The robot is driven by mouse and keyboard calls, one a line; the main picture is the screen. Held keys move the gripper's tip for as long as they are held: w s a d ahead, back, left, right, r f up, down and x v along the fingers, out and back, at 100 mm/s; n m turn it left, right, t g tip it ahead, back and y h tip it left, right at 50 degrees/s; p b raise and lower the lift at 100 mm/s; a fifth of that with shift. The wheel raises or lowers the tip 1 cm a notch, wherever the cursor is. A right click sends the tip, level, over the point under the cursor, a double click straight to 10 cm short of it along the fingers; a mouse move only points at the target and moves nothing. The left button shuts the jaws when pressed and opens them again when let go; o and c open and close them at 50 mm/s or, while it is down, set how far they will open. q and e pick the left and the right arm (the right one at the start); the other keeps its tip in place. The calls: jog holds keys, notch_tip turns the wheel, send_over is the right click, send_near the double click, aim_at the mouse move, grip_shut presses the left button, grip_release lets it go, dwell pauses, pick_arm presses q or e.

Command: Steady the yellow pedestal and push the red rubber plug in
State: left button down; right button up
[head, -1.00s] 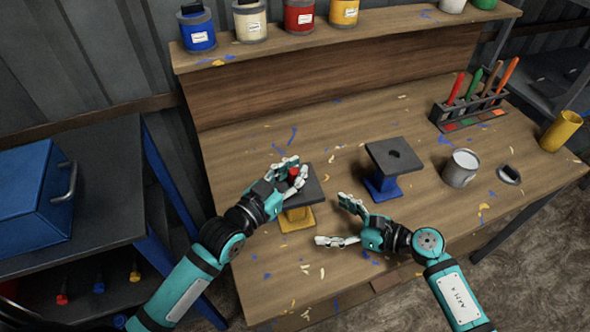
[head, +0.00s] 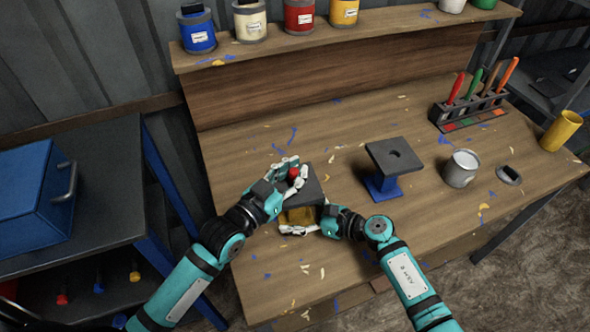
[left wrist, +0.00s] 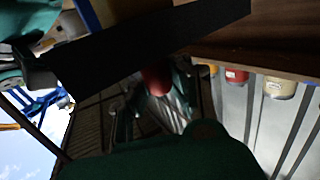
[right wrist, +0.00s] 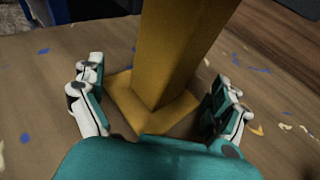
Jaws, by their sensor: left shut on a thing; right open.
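The yellow pedestal (head: 300,217) stands on the bench with a dark square top plate (head: 311,190). The red rubber plug (head: 293,174) is held upright by my left gripper (head: 292,170), which is shut on it at the plate's left part. In the left wrist view the plug (left wrist: 156,80) shows beside the dark plate edge. I cannot tell how deep it sits. My right gripper (head: 318,222) is open at the pedestal's lower right. In the right wrist view its fingers (right wrist: 165,105) stand on both sides of the yellow column (right wrist: 180,50), with gaps visible.
A blue pedestal (head: 383,188) with a holed dark top (head: 395,154) stands to the right. Beyond it are a paint can (head: 461,168), a tool rack (head: 470,115) and a yellow cup (head: 560,131). Paint jars line the back shelf (head: 350,37). The bench's front right is clear.

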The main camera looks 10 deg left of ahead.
jog(key=c, duration=1.2)
jog(key=shift+f, duration=0.1)
jog(key=shift+c, duration=0.2)
jog(key=shift+f, duration=0.1)
dwell(0.9)
